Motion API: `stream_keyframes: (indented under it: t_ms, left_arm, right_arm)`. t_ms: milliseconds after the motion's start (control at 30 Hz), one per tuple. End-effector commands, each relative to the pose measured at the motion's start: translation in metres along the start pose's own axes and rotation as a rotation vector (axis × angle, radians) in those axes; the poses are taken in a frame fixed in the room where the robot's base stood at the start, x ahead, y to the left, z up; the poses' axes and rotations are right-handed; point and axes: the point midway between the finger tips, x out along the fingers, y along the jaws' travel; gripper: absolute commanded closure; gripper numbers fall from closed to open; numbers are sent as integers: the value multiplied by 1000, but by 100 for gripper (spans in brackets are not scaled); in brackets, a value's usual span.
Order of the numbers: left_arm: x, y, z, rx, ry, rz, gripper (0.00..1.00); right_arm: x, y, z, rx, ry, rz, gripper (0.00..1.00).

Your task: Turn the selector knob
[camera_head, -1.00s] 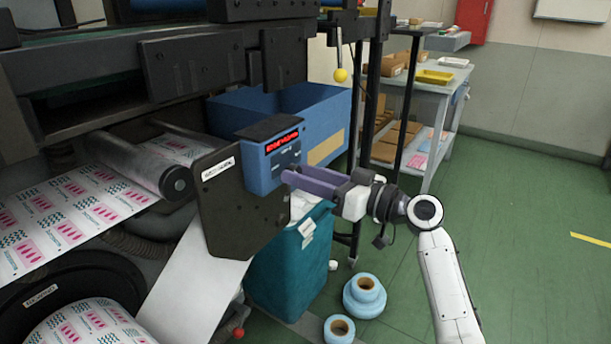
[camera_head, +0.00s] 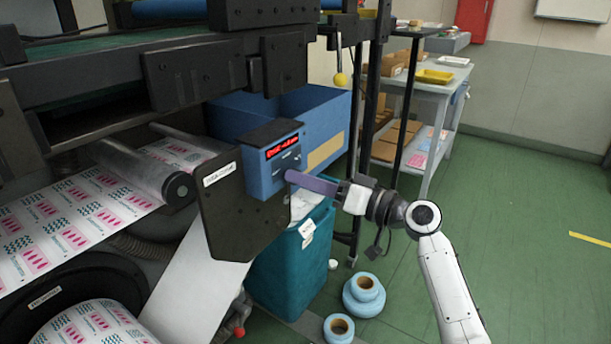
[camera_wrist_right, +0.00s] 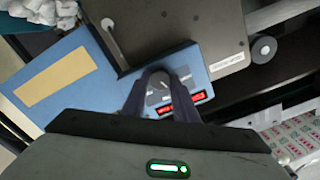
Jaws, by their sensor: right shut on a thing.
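The blue control box (camera_head: 262,172) with a lit red display (camera_head: 283,145) is mounted on the dark plate at the machine's side. In the right wrist view, the grey round selector knob (camera_wrist_right: 159,84) sits on the box face beside the red display (camera_wrist_right: 184,106). My right gripper (camera_head: 288,175) reaches the box from the right. Its purple fingers are shut on the knob, with one tip on each side in the wrist view (camera_wrist_right: 160,80). In the head view the fingers hide the knob, and one finger mostly covers the other. My left gripper is not in view.
A teal bin (camera_head: 290,268) stands below my right gripper, with blue-wrapped rolls (camera_head: 364,296) on the floor beside it. A blue crate (camera_head: 325,112) is behind the box. A grey cart (camera_head: 440,90) stands farther back. The green floor at right is clear.

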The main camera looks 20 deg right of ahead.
Motion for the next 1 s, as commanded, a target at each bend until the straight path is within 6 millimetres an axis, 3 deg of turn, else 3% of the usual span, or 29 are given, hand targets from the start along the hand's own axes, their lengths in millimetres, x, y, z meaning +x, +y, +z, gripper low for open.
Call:
stream_keyframes:
  t_ms: [500,1000]
  left_arm:
    - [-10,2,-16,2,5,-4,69]
    - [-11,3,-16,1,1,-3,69]
  right_arm:
    - [0,0,-1,333,0,1,96]
    - [0,0,-1,394,2,-1,96]
